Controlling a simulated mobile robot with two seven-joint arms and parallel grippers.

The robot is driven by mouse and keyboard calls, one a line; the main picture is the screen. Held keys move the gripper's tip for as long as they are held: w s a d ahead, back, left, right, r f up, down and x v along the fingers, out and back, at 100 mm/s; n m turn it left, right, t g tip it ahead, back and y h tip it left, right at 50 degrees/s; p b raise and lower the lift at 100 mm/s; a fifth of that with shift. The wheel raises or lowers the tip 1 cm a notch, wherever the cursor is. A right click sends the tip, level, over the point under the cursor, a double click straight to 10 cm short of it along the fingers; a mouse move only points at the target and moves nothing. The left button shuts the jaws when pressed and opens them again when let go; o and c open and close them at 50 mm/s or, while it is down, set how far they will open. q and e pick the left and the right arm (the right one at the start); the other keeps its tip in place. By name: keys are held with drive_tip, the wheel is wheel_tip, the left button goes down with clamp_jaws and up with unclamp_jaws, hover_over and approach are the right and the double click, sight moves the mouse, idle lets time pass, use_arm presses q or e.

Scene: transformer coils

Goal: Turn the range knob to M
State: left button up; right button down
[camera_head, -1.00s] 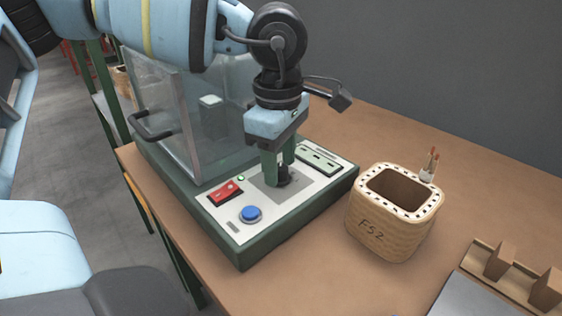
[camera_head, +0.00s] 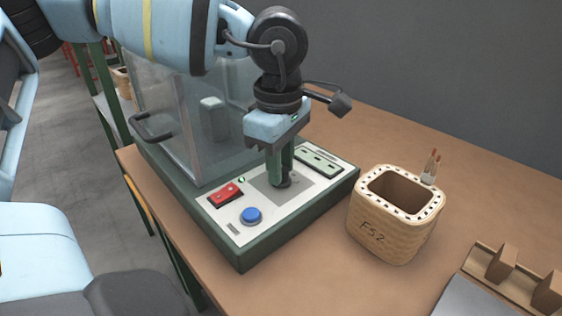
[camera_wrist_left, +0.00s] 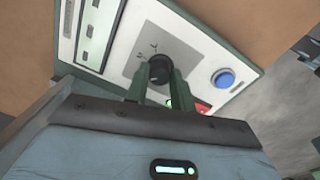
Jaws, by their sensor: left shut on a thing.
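The black range knob (camera_wrist_left: 158,72) sits on a grey square of the light control panel (camera_wrist_left: 199,49). In the left wrist view it is between the green fingers of my left gripper (camera_wrist_left: 152,83). In the head view my left gripper (camera_head: 281,183) points down at the panel, shut on the knob (camera_head: 284,183), which is mostly hidden by the fingers. Small marks show on the grey square beside the knob, but I cannot read them, nor tell where the knob points. My right gripper is not in view.
The panel also bears a red switch (camera_head: 225,194), a blue button (camera_head: 251,215) and a green-framed strip (camera_head: 318,162). A clear enclosure (camera_head: 182,130) with a black handle stands behind. A wicker basket (camera_head: 371,224) and a wooden rack (camera_head: 510,289) stand to the right.

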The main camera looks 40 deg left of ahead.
use_arm(q)
drive_tip(key=m, duration=0.2)
drive_tip(key=shift+m+b, duration=0.3)
drive_tip(key=shift+b, duration=0.1)
drive_tip(key=m, duration=0.4)
drive_tip(key=shift+m+b, duration=0.4)
drive_tip(key=shift+m, duration=0.4)
drive_tip(key=o, duration=0.8)
drive_tip(key=shift+o, duration=1)
